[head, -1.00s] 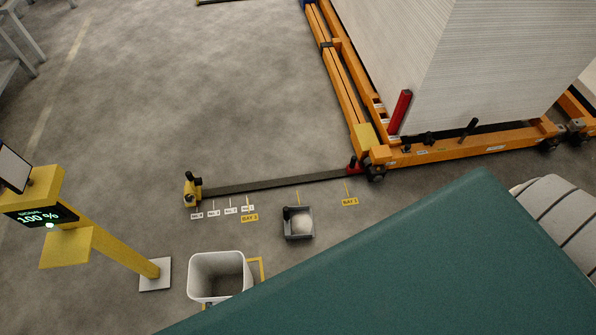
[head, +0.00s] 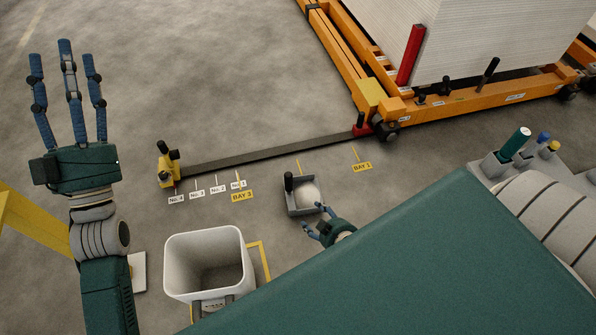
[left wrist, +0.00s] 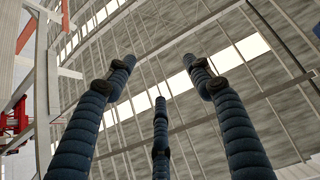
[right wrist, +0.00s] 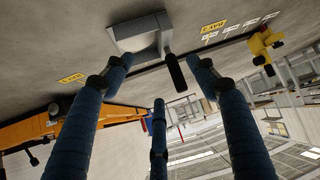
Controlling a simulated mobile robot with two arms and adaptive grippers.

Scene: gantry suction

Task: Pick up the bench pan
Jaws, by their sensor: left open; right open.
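The bench pan, a small grey square pan (head: 296,209) with an upright black handle at its left corner and something white inside, rests on the floor below the grey rail. It also shows at the top of the right wrist view (right wrist: 120,40), with its black handle pointing between the fingers. My right gripper (head: 316,222) is open and empty, just below and right of the pan in the head view; I cannot tell whether it touches it. My left gripper (head: 66,60) is open and empty, raised at the left with fingers upward. The left wrist view shows only roof and structure beyond its fingers.
A white bin (head: 205,262) stands left of the pan. A dark floor rail (head: 265,154) runs behind, between a yellow stop (head: 168,165) and an orange frame (head: 450,97) carrying a tall white stack (head: 490,45). My green body covers the lower right. Open floor lies behind the rail.

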